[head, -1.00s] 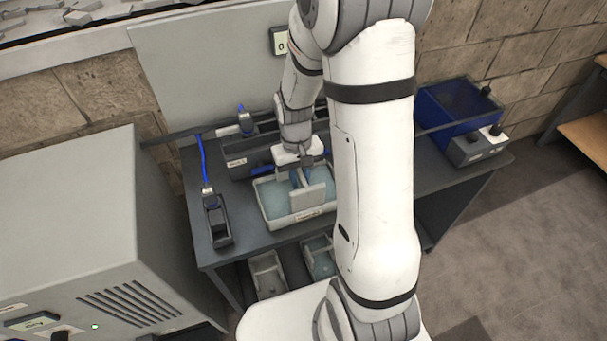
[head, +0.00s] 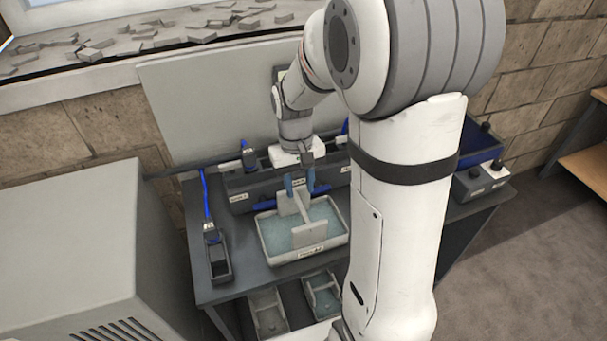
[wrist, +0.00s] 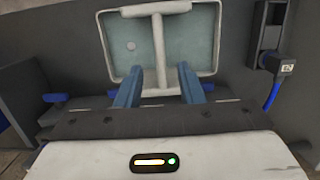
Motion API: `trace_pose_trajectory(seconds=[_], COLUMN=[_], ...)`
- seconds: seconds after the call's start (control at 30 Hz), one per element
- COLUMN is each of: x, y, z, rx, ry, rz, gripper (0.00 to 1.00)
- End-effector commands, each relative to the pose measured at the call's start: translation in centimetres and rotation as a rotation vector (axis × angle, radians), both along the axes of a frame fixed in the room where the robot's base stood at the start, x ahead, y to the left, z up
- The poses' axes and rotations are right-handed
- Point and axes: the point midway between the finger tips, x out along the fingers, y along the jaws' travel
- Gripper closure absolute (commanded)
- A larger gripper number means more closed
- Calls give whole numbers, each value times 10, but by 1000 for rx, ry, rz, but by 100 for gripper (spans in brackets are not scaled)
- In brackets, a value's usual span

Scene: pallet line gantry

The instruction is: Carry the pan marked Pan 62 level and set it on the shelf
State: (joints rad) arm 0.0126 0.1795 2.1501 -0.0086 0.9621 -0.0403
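In the wrist view my gripper (wrist: 159,69) has one finger on each side of the handle's stem, with gaps showing. The pan (wrist: 213,38) fills the top middle there. Two similar trays, one grey (head: 268,314) and one with bluish contents (head: 322,296), are on the lower shelf, partly cut off.
A dark trough (head: 243,196) runs behind the pan. A small black holder (head: 220,264) with a blue cable stands left of it. A large grey cabinet (head: 70,235) is at the left. A blue bin (head: 481,145) is at the right, partly behind my arm.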

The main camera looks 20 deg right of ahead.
Motion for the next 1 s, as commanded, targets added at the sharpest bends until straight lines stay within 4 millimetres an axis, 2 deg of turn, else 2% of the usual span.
trace_pose_trajectory(seconds=[0.1, 0.23, 0.37, 0.53, 0.7, 0.9, 1.0], x=[3, 3, -9, -47, -91, -124, -130], y=[0, 1, 2, 7, 12, 15, 4], z=[17, 27, 43, 74, 94, 101, 101], rx=[0, 0, -1, -2, 0, 4, 4], ry=[-3, -6, -45, -168, -298, -398, -421], rz=[0, 0, -3, -11, -23, -31, -36], gripper=[66, 66, 66, 66, 66, 66, 62])
